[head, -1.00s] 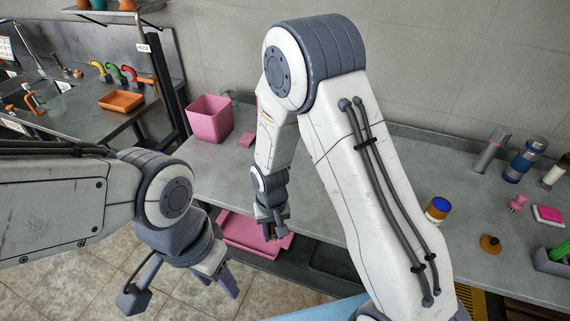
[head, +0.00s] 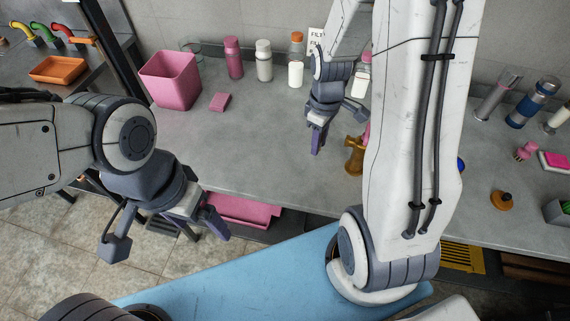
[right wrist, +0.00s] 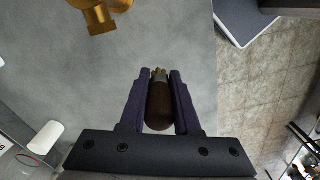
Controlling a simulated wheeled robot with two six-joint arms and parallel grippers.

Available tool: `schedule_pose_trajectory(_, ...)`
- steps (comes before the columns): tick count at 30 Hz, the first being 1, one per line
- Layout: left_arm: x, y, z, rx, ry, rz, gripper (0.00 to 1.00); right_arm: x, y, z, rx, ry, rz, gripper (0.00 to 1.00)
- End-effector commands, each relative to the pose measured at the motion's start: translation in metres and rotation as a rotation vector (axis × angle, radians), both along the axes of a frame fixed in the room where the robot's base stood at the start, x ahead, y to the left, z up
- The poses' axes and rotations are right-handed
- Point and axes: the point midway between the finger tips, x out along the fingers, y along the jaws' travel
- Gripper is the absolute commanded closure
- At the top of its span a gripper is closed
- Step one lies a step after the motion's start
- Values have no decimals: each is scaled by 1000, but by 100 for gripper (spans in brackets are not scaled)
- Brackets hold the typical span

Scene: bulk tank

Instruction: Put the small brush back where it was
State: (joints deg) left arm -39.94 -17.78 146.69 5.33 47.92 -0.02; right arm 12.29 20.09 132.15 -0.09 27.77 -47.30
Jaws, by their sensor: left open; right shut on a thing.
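The small brush (right wrist: 160,105), with a dark brown handle and a short metal-and-bristle end, is held between the two fingers of my right gripper in the right wrist view. In the head view my right gripper (head: 318,143) points down over the grey counter (head: 270,150), and the brush is hidden or too small to make out there. My left gripper (head: 212,222) is open and empty, in front of the counter's front edge.
A brass fitting (head: 354,155) stands close to the right of my right gripper; it also shows in the right wrist view (right wrist: 100,15). A pink bin (head: 170,80), a pink block (head: 220,102) and several bottles stand behind. The front middle of the counter is clear.

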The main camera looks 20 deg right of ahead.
Motion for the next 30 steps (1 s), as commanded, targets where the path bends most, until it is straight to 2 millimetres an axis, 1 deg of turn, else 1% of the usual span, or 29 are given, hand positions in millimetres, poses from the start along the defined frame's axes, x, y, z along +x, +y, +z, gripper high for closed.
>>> schedule_pose_trajectory(1, 0, 0, -5, 0, 0, 0, 11, -5, -10, 0, -1, -2, 25, 100)
schedule_pose_trajectory(3, 0, 0, -7, 0, 0, 0, 11, -10, -18, 2, 0, -1, 64, 100)
schedule_pose_trajectory(5, 0, 0, -7, 0, 0, 0, 11, -12, -21, 3, 0, 1, 87, 100)
schedule_pose_trajectory(7, 0, 0, -7, 0, 0, 0, 11, -10, -19, 0, 1, 3, 103, 100)
schedule_pose_trajectory(10, 0, 0, -4, 0, 0, 0, 11, 2, -6, -9, 2, 5, 112, 100)
schedule_pose_trajectory(18, 0, 0, 4, 0, 0, 0, 11, 45, 38, -46, 1, 4, 110, 100)
schedule_pose_trajectory(21, 0, 0, 7, 0, 0, 0, 11, 58, 50, -56, 0, 2, 109, 100)
schedule_pose_trajectory(24, 0, 0, 8, 0, 0, 0, 11, 65, 57, -62, 0, 1, 106, 100)
schedule_pose_trajectory(27, 0, 0, 8, 0, 0, 0, 11, 67, 60, -67, 1, 3, 106, 100)
schedule_pose_trajectory(30, 0, 0, 11, 0, 0, 0, 11, 67, 60, -80, 0, 6, 105, 100)
